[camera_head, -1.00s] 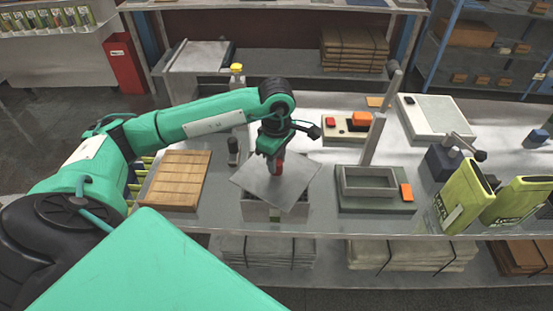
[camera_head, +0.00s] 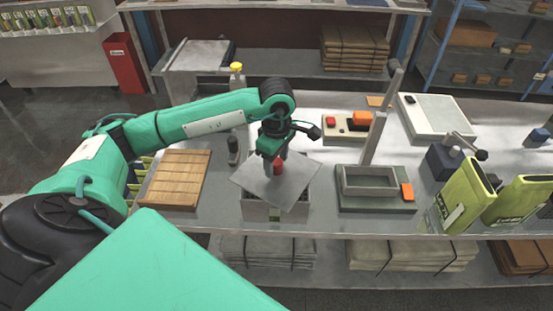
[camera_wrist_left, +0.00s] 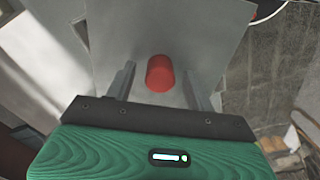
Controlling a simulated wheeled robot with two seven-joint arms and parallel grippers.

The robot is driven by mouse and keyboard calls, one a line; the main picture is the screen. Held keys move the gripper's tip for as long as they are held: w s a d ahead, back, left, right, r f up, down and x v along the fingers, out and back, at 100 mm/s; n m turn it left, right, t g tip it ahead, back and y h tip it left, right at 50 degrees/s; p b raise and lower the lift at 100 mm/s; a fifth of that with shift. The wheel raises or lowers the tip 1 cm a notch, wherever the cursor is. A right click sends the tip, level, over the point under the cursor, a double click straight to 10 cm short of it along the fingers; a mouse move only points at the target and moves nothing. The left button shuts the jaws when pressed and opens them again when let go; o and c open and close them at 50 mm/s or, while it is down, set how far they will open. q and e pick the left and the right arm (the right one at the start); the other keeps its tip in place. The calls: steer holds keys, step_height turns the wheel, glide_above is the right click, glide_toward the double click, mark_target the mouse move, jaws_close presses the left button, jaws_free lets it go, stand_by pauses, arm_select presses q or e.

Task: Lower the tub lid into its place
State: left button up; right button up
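The tub lid (camera_head: 255,180) is a flat grey plate with a red knob (camera_head: 278,166). It lies over the grey tub (camera_head: 262,212), turned askew so its corners stick out past the rim. Whether it touches the rim all round is hidden. My left gripper (camera_head: 281,158) is right above the lid at the knob. In the left wrist view the red knob (camera_wrist_left: 160,73) stands between the two fingers, with a gap on each side, so the gripper looks open. My right gripper is in neither view.
A wooden slatted board (camera_head: 178,180) lies left of the tub. A press with a grey tray (camera_head: 368,182) stands to the right, with green-yellow pouches (camera_head: 465,197) beyond. A dark small bottle (camera_head: 233,150) and a yellow-capped bottle (camera_head: 237,72) stand behind.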

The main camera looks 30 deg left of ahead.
arm_select(q)
steer(key=shift+r, duration=0.15)
step_height(320, 180, up, 14)
steer(key=b, duration=0.3)
steer(key=shift+f, duration=0.25)
